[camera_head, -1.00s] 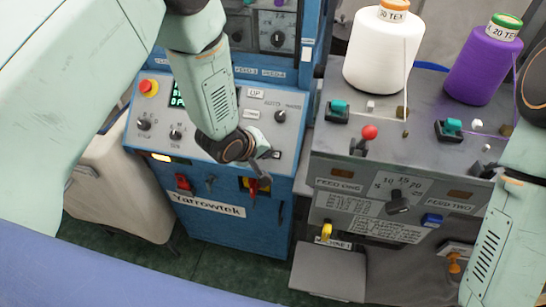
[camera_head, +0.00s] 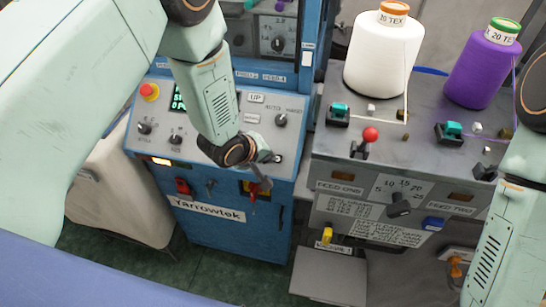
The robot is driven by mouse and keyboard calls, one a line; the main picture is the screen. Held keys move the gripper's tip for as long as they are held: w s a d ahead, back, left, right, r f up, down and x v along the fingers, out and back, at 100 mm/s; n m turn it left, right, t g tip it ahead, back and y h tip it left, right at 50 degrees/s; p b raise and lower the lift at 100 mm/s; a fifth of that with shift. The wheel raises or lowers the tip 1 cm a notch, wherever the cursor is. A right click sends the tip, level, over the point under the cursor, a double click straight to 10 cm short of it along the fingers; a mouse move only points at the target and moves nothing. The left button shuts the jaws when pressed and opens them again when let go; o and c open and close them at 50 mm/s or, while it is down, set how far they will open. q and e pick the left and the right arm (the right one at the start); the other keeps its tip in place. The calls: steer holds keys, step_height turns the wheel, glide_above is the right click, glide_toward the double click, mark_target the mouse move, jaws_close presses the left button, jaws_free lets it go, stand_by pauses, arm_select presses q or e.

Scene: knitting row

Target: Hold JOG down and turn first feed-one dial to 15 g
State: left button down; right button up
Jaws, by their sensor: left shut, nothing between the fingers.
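The feed-one dial (camera_head: 399,206) is a black knob under a white scale with numbers such as 5, 10, 15 and 20, on the front of the grey feed unit (camera_head: 340,166). I cannot tell its exact setting. My left gripper (camera_head: 266,176) is shut and empty, pointing down at the lower right of the blue control panel (camera_head: 215,160). I cannot tell whether it touches a button there. No JOG label is readable; the gripper and wrist hide part of the panel. My right arm comes in at the right edge, but its gripper is out of view.
White (camera_head: 383,62) and purple (camera_head: 482,70) yarn cones stand behind. A blue button (camera_head: 433,223) sits right of the dial. A red stop button (camera_head: 149,90) is at the panel's upper left.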

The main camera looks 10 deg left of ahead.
arm_select(q)
steer(key=shift+w+f, duration=0.1)
steer(key=shift+w, duration=0.05)
stand_by(0.4)
steer(key=shift+w+f, duration=0.25)
steer(key=shift+f, duration=0.1)
